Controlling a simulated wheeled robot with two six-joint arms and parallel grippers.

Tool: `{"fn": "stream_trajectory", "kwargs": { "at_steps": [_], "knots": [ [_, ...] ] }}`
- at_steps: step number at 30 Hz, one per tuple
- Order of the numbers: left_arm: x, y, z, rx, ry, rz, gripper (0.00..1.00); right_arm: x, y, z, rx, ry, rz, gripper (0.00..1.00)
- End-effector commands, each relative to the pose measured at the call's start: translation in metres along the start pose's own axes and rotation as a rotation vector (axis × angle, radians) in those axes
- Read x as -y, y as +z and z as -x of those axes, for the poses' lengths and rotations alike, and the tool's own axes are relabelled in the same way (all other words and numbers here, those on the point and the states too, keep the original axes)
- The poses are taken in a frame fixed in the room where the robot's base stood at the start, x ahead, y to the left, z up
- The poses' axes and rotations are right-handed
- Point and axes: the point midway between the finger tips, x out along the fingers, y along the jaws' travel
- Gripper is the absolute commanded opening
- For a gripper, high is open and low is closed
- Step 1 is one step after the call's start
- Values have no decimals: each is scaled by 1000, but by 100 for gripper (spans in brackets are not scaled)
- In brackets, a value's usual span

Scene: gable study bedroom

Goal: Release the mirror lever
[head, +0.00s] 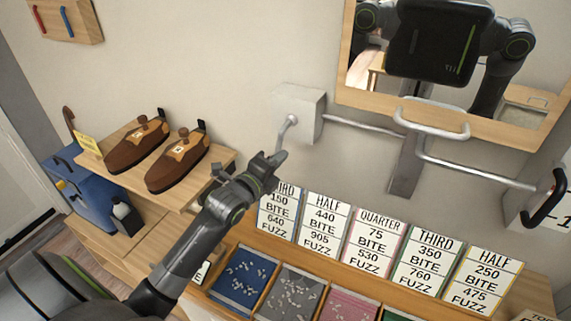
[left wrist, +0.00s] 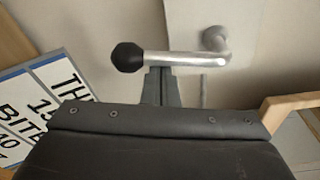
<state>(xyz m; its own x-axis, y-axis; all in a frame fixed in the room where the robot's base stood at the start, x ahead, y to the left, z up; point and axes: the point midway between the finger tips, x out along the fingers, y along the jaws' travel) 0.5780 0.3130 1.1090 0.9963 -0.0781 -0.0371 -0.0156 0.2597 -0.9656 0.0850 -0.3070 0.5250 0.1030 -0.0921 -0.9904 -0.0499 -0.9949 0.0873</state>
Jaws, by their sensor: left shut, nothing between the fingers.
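A silver lever (head: 289,127) with a bent arm comes out of a pale box on the wall, left of the wood-framed mirror (head: 470,122). In the left wrist view the lever (left wrist: 185,58) lies level, with a black knob at its left end and its pivot at the right. My left gripper (head: 279,157) is at the lever's lower end in the head view and hides part of it. Its fingers (left wrist: 160,82) are shut and empty, just below the lever's bar near the knob; I cannot tell whether they touch it. My right gripper is not in view.
A silver rail (head: 360,123) and a handle (head: 432,116) sit by the mirror's lower edge. A black handle (head: 545,200) is on the right. Printed cards (head: 322,222) stand above coloured trays (head: 243,279).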

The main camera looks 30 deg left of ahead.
Motion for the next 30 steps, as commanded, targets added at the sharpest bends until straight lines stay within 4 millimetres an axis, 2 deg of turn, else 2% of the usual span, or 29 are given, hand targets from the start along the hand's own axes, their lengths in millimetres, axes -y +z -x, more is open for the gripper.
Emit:
{"fn": "stream_trajectory", "kwargs": {
  "at_steps": [3,12,30],
  "knots": [
    [-4,7,1,1,12,-109,0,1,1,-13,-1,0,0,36],
    [-3,28,4,1,53,-392,0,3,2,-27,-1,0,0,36],
    [15,64,9,2,131,-951,0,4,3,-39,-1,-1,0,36]
  ]
}}
